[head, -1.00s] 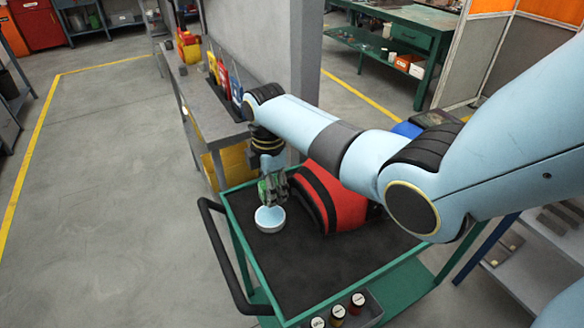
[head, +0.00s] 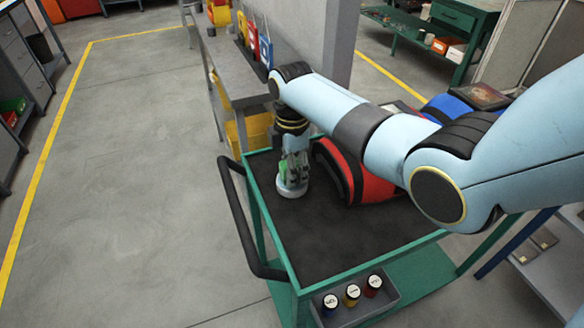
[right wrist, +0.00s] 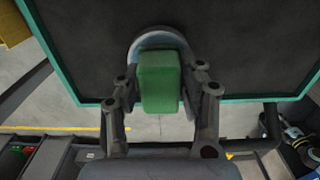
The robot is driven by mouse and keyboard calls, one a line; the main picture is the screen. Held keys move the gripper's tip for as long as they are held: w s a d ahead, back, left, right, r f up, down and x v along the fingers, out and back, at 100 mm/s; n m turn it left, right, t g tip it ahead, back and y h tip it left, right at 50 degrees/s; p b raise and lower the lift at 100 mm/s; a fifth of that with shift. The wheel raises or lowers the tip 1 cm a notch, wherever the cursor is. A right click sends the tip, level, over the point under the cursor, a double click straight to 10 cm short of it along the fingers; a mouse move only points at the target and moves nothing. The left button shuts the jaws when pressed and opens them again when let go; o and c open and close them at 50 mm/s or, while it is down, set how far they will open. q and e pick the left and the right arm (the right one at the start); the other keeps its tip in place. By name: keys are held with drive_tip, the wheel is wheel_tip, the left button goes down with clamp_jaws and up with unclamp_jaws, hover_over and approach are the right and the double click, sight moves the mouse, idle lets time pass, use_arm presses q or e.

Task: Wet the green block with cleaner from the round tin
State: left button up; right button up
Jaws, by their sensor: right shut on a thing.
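My right gripper (head: 291,172) is shut on the green block (right wrist: 160,82), which sits between its two fingers in the right wrist view. The round tin (head: 291,192), pale and shallow, stands on the dark top of the green cart. The block is over the tin in the head view, and the gripper hides part of the tin. In the right wrist view the tin's rim (right wrist: 145,38) shows behind the block. I cannot tell whether the block touches the inside of the tin. My left gripper is not in view.
The cart (head: 330,262) has a green rim and a black handle (head: 232,225) at its left. A red and black bag (head: 350,175) lies close to the right of the tin. Small bottles (head: 352,293) stand in a front tray. The cart's front half is clear.

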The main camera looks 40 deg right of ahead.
use_arm(q)
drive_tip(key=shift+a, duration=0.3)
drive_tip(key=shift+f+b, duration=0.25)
drive_tip(key=shift+b, duration=0.05)
use_arm(e)
drive_tip(key=shift+f, duration=0.45)
idle(0.4)
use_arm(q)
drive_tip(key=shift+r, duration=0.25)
use_arm(e)
drive_tip(key=shift+f, duration=0.1)
idle(1.0)
use_arm(q)
drive_tip(key=shift+p, duration=0.3)
use_arm(e)
wheel_tip(320, 180, up, 7)
drive_tip(key=p, duration=0.7)
drive_tip(key=shift+p, duration=0.4)
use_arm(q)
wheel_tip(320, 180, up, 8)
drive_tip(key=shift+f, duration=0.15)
